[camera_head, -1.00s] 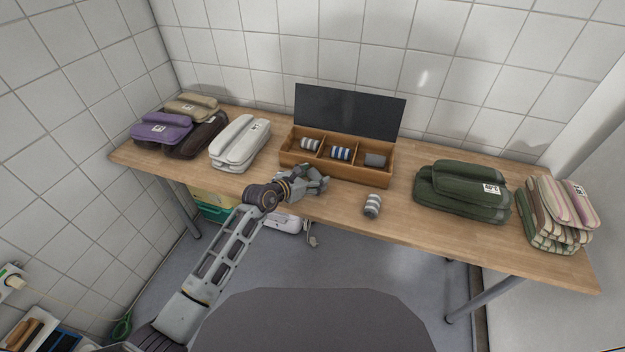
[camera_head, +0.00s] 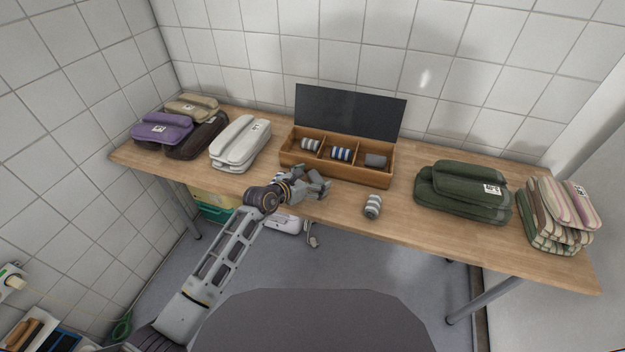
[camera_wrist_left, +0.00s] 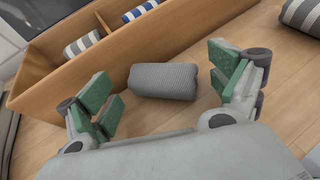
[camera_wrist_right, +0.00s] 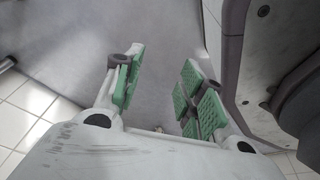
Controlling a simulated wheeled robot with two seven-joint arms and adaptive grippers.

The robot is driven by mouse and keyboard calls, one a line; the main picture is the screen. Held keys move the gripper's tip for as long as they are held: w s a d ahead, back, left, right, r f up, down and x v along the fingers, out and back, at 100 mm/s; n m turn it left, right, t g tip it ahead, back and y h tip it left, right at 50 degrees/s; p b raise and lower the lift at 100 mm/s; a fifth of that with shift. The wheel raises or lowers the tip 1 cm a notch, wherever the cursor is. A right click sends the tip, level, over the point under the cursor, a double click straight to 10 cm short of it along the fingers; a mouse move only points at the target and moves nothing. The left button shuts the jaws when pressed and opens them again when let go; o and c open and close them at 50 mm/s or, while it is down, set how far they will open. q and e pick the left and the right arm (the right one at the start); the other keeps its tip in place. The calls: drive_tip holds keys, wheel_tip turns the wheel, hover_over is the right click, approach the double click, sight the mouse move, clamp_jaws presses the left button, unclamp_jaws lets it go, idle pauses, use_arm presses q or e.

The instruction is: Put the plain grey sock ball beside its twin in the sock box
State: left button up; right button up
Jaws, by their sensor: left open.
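The plain grey sock ball (camera_wrist_left: 163,81) lies on the table just outside the box's front wall, between the spread fingers of my left gripper (camera_wrist_left: 167,92) in the left wrist view. The fingers appear apart from it. In the head view my left gripper (camera_head: 318,184) hides this ball. The wooden sock box (camera_head: 335,173) has three compartments. Its right one holds the plain grey twin (camera_head: 375,161), the middle one a blue-and-white striped ball (camera_head: 341,154), the left one a grey-and-white striped ball (camera_head: 310,145). My right gripper (camera_wrist_right: 158,88) is open and empty above the floor.
A loose grey-and-white striped sock ball (camera_head: 373,206) lies on the table right of my left gripper. A dark lid (camera_head: 350,111) stands up behind the box. Table is bare between box and green towels.

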use_arm(q)
drive_tip(key=shift+r, duration=0.1)
use_arm(e)
drive_tip(key=shift+w+a+r, duration=0.1)
drive_tip(key=shift+a, duration=0.05)
use_arm(q)
drive_tip(key=shift+s+a, duration=0.1)
drive_tip(key=shift+s+a+r, duration=0.25)
drive_tip(key=shift+s+a, duration=0.05)
drive_tip(key=shift+s, duration=0.05)
drive_tip(key=p+v, duration=0.1)
drive_tip(key=v, duration=0.8)
drive_tip(key=shift+s+a+r+p, duration=0.3)
drive_tip(key=shift+s+a, duration=0.05)
drive_tip(key=shift+s, duration=0.1)
drive_tip(key=shift+s+a, duration=0.15)
use_arm(e)
drive_tip(key=s, duration=0.1)
drive_tip(key=s+d+f, duration=0.1)
drive_tip(key=s, duration=0.1)
drive_tip(key=shift+d, duration=0.1)
